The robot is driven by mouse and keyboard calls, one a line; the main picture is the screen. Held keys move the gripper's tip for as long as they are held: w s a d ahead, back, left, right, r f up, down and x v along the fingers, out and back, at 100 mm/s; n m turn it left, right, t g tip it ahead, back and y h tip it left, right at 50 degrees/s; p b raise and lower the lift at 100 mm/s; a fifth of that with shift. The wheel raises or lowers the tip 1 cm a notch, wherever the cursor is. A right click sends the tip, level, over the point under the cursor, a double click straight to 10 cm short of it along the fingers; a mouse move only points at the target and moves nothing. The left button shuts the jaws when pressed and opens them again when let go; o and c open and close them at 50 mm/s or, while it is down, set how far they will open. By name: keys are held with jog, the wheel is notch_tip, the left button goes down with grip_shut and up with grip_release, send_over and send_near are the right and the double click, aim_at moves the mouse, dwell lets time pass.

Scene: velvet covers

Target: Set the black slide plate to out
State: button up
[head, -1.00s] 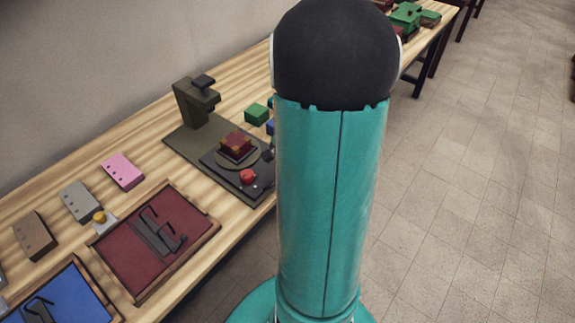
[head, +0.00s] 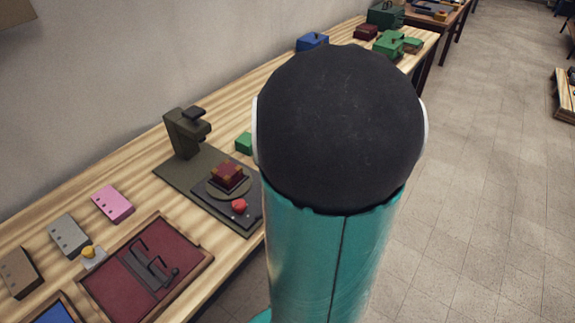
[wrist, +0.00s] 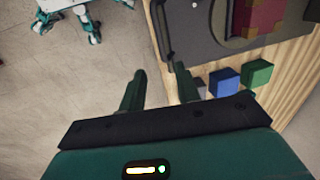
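The black slide plate (head: 222,207) lies on the olive base (head: 172,172) of a press-like stand (head: 182,134) on the wooden table. It carries a round disc with a dark red and brown block (head: 228,176), and a red knob (head: 239,206) sits near its front. My arm hides the right side of the base and my gripper in the head view. In the wrist view my gripper (wrist: 160,68) is open and empty, its fingers apart. The black plate (wrist: 187,38) shows beyond the fingertips, up and right, not touched.
A green block (wrist: 257,73) and a blue block (wrist: 224,82) stand close right of my fingers. A maroon tray (head: 127,287) and a pink block (head: 113,204) lie left of the stand.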

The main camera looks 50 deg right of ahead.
jog(key=r, duration=0.3)
jog(key=s+r, duration=0.1)
jog(key=r, duration=0.1)
jog(key=shift+r, duration=0.2)
jog(key=shift+w, duration=0.1)
jog(key=a+r+n+t, duration=0.1)
jog(key=a+r+n, duration=0.1)
jog(key=a+n, duration=0.4)
jog(key=a+r+n+t, duration=0.1)
jog(key=a+r+n, duration=0.2)
jog(key=a, duration=1)
jog(key=a+r+n+t, duration=0.1)
jog(key=a+r+n, duration=0.2)
jog(key=a+n, duration=0.5)
jog(key=a, duration=0.2)
jog(key=shift+s+a+r+n, duration=0.2)
jog(key=shift+a+r+n, duration=0.05)
jog(key=shift+a+n, duration=0.1)
